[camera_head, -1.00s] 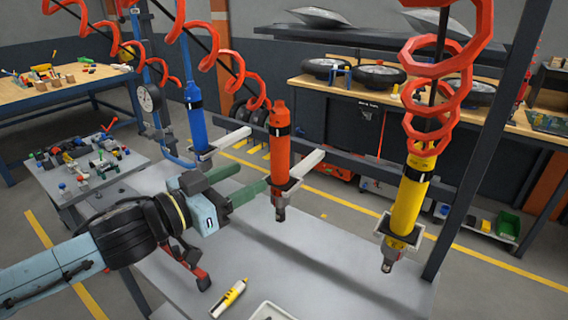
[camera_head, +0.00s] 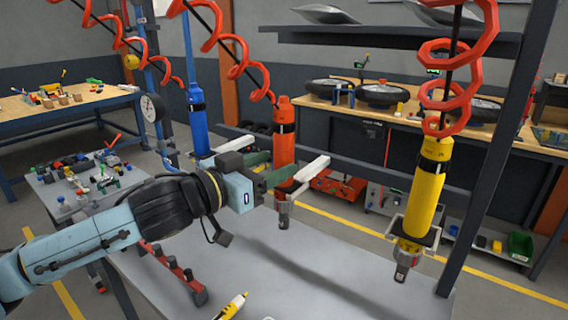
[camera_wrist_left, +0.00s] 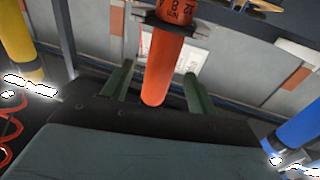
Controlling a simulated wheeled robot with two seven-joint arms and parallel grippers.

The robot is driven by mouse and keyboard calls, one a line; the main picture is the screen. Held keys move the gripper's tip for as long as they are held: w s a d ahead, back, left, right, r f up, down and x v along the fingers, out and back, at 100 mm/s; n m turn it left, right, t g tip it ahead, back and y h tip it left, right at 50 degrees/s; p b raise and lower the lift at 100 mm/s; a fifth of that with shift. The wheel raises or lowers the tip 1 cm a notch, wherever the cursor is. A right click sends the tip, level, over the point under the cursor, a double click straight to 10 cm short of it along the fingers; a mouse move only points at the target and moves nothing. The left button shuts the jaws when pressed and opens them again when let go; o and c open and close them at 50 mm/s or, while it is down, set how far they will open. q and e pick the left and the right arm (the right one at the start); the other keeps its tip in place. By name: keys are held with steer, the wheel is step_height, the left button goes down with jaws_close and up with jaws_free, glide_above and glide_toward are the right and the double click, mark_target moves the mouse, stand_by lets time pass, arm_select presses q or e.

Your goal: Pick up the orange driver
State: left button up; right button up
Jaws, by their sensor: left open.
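The orange driver (camera_head: 283,139) hangs upright from a red coiled hose at a white holder, above the grey table. My left gripper (camera_head: 269,167) is at the driver's side, open, with its green fingers reaching to either side of the lower body. In the left wrist view the orange driver (camera_wrist_left: 163,66) lies between the two open fingers (camera_wrist_left: 158,80), with a gap visible on both sides. A blue driver (camera_head: 197,125) hangs to the left and a yellow driver (camera_head: 427,185) to the right. My right gripper is not in view.
White holder arms (camera_head: 311,169) stick out beside the hanging drivers. A red rack (camera_head: 181,271) and a yellow-black tool (camera_head: 232,306) are on the grey table (camera_head: 330,280). A dark post (camera_head: 492,150) stands at the right. The table's middle is clear.

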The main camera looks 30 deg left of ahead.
mark_target(291, 152)
arm_select(q)
steer(key=shift+r+p+x, duration=0.25)
steer(key=shift+p+x, duration=0.1)
steer(key=shift+x, duration=0.85)
steer(key=shift+r+p+x, duration=0.25)
steer(key=shift+p+x, duration=0.05)
steer(key=shift+x, duration=0.85)
steer(key=shift+w+d+f, duration=0.1)
steer(key=shift+w+d, duration=0.05)
steer(key=shift+w, duration=0.3)
jaws_close()
